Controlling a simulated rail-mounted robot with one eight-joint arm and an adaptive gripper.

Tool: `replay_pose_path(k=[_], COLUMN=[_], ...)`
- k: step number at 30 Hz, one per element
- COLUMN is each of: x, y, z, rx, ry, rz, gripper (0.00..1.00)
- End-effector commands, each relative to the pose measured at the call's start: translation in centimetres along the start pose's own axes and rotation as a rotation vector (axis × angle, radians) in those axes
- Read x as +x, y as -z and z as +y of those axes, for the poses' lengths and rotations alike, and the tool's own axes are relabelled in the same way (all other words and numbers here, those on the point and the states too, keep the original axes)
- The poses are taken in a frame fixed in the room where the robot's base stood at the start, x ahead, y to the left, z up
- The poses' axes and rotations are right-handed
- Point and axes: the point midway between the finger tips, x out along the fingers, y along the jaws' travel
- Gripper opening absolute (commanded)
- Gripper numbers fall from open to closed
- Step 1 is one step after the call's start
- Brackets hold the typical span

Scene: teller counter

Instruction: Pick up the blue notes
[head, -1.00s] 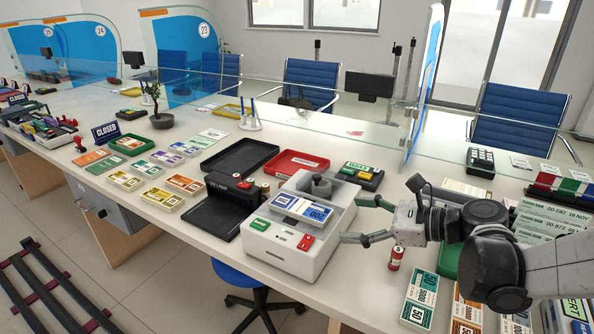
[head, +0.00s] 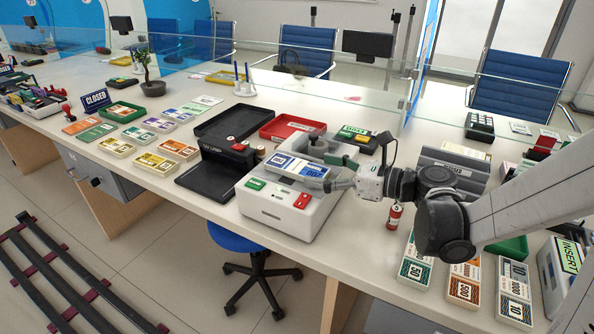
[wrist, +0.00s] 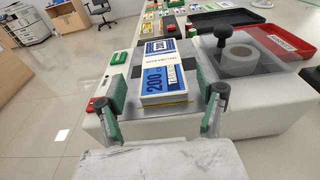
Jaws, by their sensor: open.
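The blue notes (head: 298,166) are a banded bundle marked 200, lying flat on top of a white counting machine (head: 278,215). In the wrist view the bundle (wrist: 168,77) points away from me, with a white paper band across its middle. My gripper (head: 327,173) is at the right end of the bundle. In the wrist view its green-padded fingers (wrist: 162,92) are open, one on each side of the bundle's near part. Gaps show between the pads and the notes, so nothing is held.
A clear-topped part with a dark knob (wrist: 222,35) stands just right of the notes. A black tray (head: 236,122) and a red tray (head: 292,127) lie behind. A red can (head: 394,216) stands right of the machine. Other note bundles (head: 416,260) lie at the front right.

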Motion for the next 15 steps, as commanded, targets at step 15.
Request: replay_pose_path(k=[15], x=[5.2], y=[0.2], z=[-0.1], rx=[0.0], ry=[-0.001], rz=[0.0], gripper=[0.7])
